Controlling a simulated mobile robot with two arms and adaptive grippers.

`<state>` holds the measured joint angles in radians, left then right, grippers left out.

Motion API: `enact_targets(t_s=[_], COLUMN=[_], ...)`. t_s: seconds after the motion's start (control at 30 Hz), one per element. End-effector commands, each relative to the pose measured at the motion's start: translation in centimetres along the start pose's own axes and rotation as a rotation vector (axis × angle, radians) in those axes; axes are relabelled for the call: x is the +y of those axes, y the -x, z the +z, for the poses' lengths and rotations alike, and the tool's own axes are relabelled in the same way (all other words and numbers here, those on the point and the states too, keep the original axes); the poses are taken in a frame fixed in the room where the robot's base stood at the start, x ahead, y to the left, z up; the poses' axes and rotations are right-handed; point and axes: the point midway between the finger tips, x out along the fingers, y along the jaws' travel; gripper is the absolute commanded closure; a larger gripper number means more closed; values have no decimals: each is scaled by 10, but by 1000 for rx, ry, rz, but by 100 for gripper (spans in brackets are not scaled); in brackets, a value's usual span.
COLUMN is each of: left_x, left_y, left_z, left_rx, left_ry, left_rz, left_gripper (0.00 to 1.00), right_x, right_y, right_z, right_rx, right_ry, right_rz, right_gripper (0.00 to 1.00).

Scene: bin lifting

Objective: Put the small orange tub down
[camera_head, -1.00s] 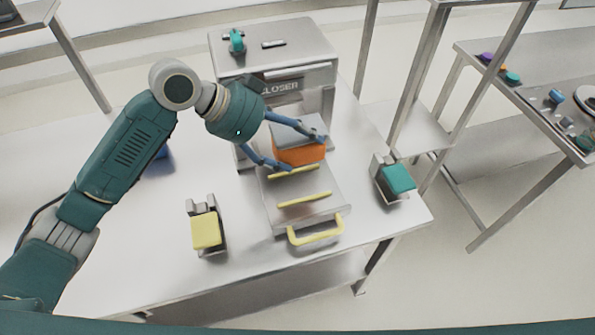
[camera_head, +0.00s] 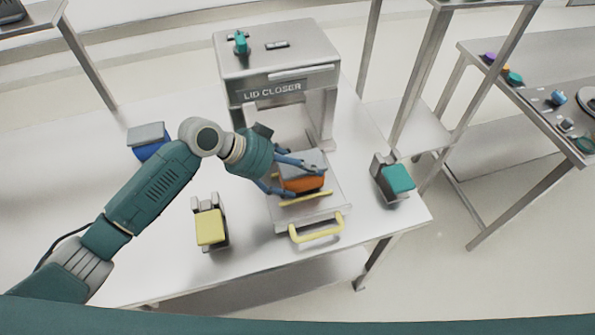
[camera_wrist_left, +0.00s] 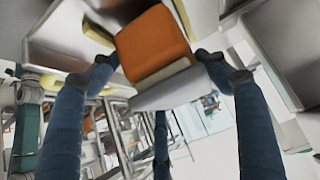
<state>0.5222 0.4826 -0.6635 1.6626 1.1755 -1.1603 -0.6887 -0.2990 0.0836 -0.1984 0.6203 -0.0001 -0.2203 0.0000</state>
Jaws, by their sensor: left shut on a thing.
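The small orange tub (camera_head: 302,184) with a grey lid (camera_head: 303,163) is at the lid closer's tray (camera_head: 310,212), beside a yellow strip (camera_head: 306,198). My left gripper (camera_head: 297,177) is shut on the tub, its blue fingers on either side of it. In the left wrist view the orange tub (camera_wrist_left: 152,45) is between the fingertips (camera_wrist_left: 158,62), with its grey lid edge (camera_wrist_left: 172,88) nearest the palm. I cannot tell whether the tub touches the tray. My right gripper is not in view.
The lid closer (camera_head: 275,85) stands behind the tray, whose yellow handle (camera_head: 316,229) faces front. A yellow-topped device (camera_head: 210,228) is left and a teal-topped one (camera_head: 398,179) right. A blue tub (camera_head: 152,147) with a grey lid sits at the back left. The table's front left is clear.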

Motion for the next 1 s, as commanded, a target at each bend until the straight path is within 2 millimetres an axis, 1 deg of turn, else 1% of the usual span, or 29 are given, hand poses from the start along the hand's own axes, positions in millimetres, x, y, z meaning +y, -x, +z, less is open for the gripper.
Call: enact_targets(t_s=[0.3,0.5,0.53,0.57,0.6,0.63,0.9,1.0], left_x=[0,0,0,0,0,0,0,0], left_y=[-6,-8,-9,-9,-9,-9,-8,-5], left_z=[5,8,9,9,10,10,9,6], left_rx=[3,2,-1,-2,-2,-2,-2,-1], left_ry=[-1,-1,0,1,1,1,1,0], left_rz=[-1,-1,1,1,1,1,0,0], left_gripper=[82,82,23,17,9,6,6,6], right_x=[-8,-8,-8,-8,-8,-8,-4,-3], right_y=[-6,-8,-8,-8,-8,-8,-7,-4], right_z=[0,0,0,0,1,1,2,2], right_rx=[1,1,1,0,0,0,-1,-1], right_ry=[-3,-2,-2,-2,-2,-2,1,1], right_rz=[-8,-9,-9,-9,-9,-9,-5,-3], right_gripper=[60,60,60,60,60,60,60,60])
